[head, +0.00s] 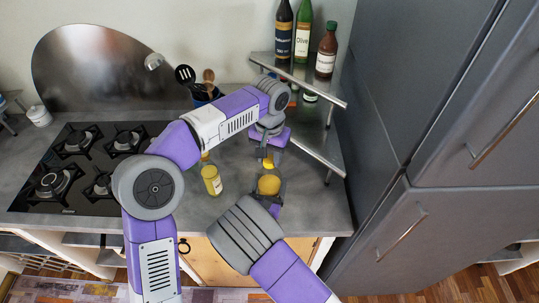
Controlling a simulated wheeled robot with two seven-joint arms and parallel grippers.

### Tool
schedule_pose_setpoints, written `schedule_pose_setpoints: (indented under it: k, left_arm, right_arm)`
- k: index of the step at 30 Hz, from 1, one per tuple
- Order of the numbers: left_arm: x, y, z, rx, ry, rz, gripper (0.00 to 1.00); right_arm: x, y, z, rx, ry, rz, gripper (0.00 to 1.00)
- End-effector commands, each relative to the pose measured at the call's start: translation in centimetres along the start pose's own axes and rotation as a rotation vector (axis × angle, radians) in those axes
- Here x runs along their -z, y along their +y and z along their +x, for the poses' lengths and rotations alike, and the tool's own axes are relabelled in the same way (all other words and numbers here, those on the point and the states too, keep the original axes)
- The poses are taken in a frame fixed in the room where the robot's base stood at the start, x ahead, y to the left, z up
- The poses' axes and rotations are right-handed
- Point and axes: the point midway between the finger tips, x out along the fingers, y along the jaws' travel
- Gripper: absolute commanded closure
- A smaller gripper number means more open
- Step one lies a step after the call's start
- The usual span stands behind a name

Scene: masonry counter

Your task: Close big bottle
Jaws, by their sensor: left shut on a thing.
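My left gripper (268,159) points down over the counter, shut on a small yellow thing (268,162) that looks like a cap. Just below it in the picture is a round container with a tan-yellow top (269,185), which may be the big bottle. A gap shows between the cap and this container. My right gripper (274,199) is at the container, with dark finger parts beside it. My wrist hides much of that grip, so its closure is unclear. A yellow bottle (212,181) with a pale label stands upright to the left, partly behind my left arm.
A black gas hob (75,197) lies on the left of the grey counter (318,209). A corner shelf (334,100) holds several bottles at the back right. A utensil holder (201,96) stands behind my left arm. Tall grey cabinets (400,150) border the right side.

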Motion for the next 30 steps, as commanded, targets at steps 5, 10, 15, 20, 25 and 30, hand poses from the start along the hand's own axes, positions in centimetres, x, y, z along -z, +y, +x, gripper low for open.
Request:
schedule_pose_setpoints:
  k: [5, 10, 15, 20, 25, 30]
  left_arm:
    - [0.0, 0.0, 0.0, 0.000, 0.000, 0.000, 0.38]
    - [0.0, 0.0, 0.0, 0.000, 0.000, 0.000, 0.31]
    - [0.0, 0.0, -0.1, 0.000, 0.001, 0.000, 0.31]
    - [0.1, 0.0, -1.6, 0.000, 0.004, -0.001, 0.31]
    - [0.1, 0.1, -5.0, -0.001, 0.007, -0.001, 0.31]
    - [0.1, 0.1, -8.2, 0.000, 0.004, 0.000, 0.31]
  right_arm:
    - [0.0, 0.0, 0.0, 0.000, 0.000, 0.000, 1.00]
    - [0.0, 0.0, 0.0, 0.000, 0.000, 0.001, 1.00]
    - [0.0, 0.0, 0.0, 0.000, 0.000, 0.001, 1.00]
    - [0.0, 0.0, 0.0, 0.000, 0.000, 0.001, 1.00]
    - [0.0, 0.0, 0.0, 0.000, 0.000, 0.001, 1.00]
    - [0.0, 0.0, 0.0, 0.000, 0.000, 0.001, 1.00]
